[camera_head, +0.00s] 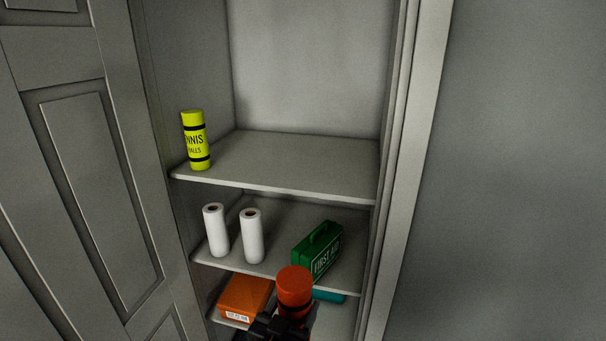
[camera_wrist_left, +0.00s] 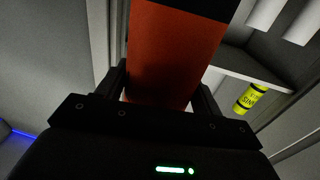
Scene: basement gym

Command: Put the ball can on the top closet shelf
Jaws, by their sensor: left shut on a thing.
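An orange-red can (camera_head: 294,283) with a dark band stands roughly upright in my left gripper (camera_head: 283,325), in front of the lower shelves. The left wrist view shows the can (camera_wrist_left: 172,50) between the two fingers of the left gripper (camera_wrist_left: 160,92), which are shut on it. No label shows on it. The closet's top visible shelf (camera_head: 290,165) is above and behind the gripper. A yellow tennis ball can (camera_head: 195,140) stands upright at that shelf's left front; it also shows in the left wrist view (camera_wrist_left: 249,98). My right gripper is not in view.
The top shelf is bare right of the yellow can. The middle shelf (camera_head: 275,264) holds two white rolls (camera_head: 233,233) and a green first-aid box (camera_head: 317,251). An orange box (camera_head: 245,297) sits below. A closet door (camera_head: 95,180) stands left, a frame (camera_head: 410,150) right.

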